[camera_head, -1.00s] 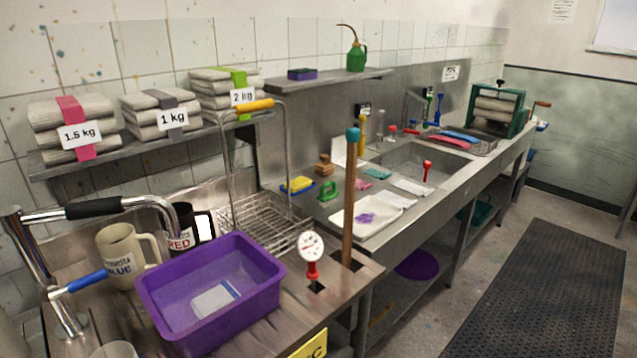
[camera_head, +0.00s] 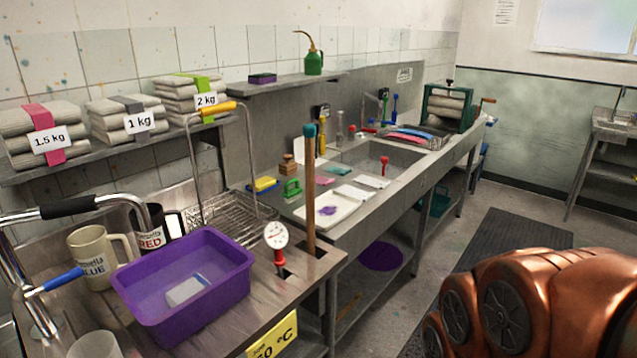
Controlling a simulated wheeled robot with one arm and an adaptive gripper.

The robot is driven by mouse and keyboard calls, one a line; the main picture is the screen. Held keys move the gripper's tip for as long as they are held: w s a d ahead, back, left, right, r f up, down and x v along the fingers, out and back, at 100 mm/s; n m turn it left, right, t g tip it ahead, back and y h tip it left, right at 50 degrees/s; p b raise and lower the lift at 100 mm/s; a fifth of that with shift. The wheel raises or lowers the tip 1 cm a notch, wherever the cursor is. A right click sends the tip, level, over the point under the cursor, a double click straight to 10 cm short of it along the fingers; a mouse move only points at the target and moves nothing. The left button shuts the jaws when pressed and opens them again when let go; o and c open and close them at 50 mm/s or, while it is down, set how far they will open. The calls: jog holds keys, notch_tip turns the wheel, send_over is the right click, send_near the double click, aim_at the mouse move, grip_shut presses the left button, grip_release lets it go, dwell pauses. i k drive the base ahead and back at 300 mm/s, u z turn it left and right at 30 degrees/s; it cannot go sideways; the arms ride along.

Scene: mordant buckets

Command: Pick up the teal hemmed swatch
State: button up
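A small teal swatch (camera_head: 338,170) lies flat on the steel counter (camera_head: 378,204), in front of the wall and left of the sink. It is too small in the picture to make out its hem. White cloths (camera_head: 353,192) lie just in front of it, and a pink piece (camera_head: 324,181) is close to its left. My gripper is not in view. Only a copper-coloured part of my arm shows at the lower right, well apart from the swatch.
A white tray (camera_head: 340,217) with a purple patch lies nearer on the counter. A tall wooden stick (camera_head: 310,200) with a teal top stands left of it. A purple tub (camera_head: 245,270) and mugs are at the near left. The sink (camera_head: 400,157) is beyond the swatch.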

aim_at(333, 170)
jog(key=z, duration=0.2)
jog(key=k, duration=0.35)
jog(key=u, duration=0.6)
jog(key=i, duration=0.7)
jog(key=z, duration=0.75)
jog(key=i, duration=0.55)
jog(key=z, duration=1.2)
